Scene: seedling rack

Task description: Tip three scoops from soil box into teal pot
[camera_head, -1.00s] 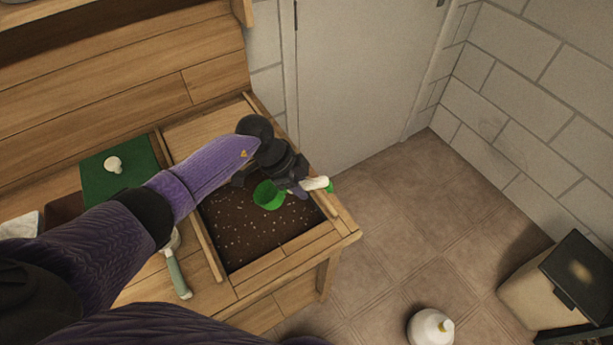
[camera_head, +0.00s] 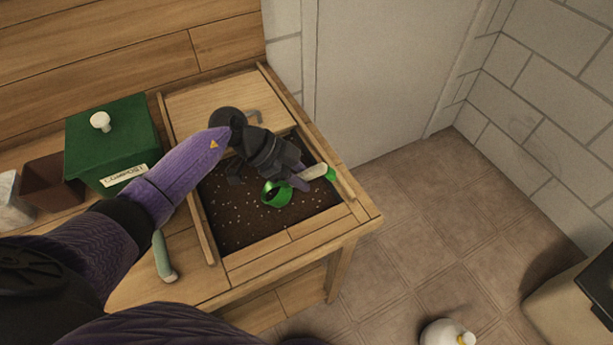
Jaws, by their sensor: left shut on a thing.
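The soil box (camera_head: 238,258) is a wooden-framed bin set in the bench, with dark, speckled soil (camera_head: 240,212) in its front part. My left gripper (camera_head: 296,176) is over the right part of the soil, shut on the scoop. The scoop (camera_head: 271,194) has a green bowl and a pale handle with a green end pointing right. Its bowl is tilted and is at or just above the soil; I cannot tell whether it touches or holds soil. No teal pot shows in this view. My right gripper is out of view.
A green lidded box marked COMPOST (camera_head: 112,140) stands left of the soil box, beside a brown pot (camera_head: 50,184). A pale green-handled tool (camera_head: 163,257) lies on the bench, partly hidden by my arm. A white bottle (camera_head: 440,333) stands on the floor.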

